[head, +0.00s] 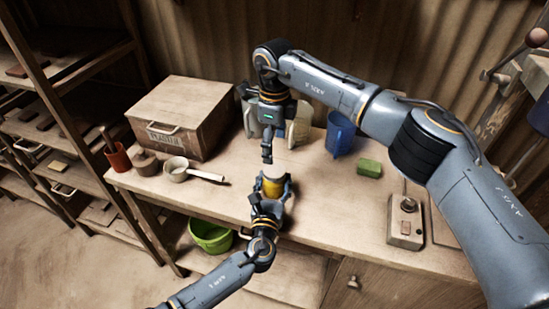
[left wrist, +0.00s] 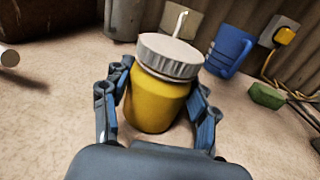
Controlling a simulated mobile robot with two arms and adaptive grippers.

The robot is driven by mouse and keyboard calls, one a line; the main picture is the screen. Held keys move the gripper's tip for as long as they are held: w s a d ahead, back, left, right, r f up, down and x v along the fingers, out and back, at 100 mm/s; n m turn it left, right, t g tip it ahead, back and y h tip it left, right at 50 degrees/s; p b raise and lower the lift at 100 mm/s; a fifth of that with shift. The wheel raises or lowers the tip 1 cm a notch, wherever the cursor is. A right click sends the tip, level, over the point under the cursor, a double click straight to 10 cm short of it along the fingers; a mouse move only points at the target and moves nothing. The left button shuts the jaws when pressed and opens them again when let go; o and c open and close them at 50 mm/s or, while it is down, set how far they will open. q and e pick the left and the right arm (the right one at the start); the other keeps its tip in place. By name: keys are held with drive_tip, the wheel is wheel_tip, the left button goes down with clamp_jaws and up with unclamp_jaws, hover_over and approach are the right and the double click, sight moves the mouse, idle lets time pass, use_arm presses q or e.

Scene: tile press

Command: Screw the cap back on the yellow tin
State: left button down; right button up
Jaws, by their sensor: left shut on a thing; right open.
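The yellow tin (head: 273,188) stands upright on the workbench. My left gripper (head: 269,194) is shut on its sides; in the left wrist view the fingers of this gripper (left wrist: 157,102) flank the tin (left wrist: 158,104). A grey ridged cap (left wrist: 170,56) sits on top of the tin. I cannot tell whether its thread is engaged. My right gripper (head: 267,153) is open and empty, pointing down just above the tin and apart from it. It does not show in the left wrist view.
A wooden box (head: 183,112), a red pot (head: 117,158) and a white saucepan (head: 177,170) stand to the left. A blue jug (head: 340,135) and a green block (head: 370,168) are to the right. A green bucket (head: 209,234) is below the bench.

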drive_tip(key=shift+r, duration=2.15)
use_arm(q)
drive_tip(key=shift+c, duration=1.6)
unclamp_jaws()
drive_tip(key=s+a, duration=0.1)
drive_tip(key=s, duration=1.1)
drive_tip(key=shift+a, duration=0.35)
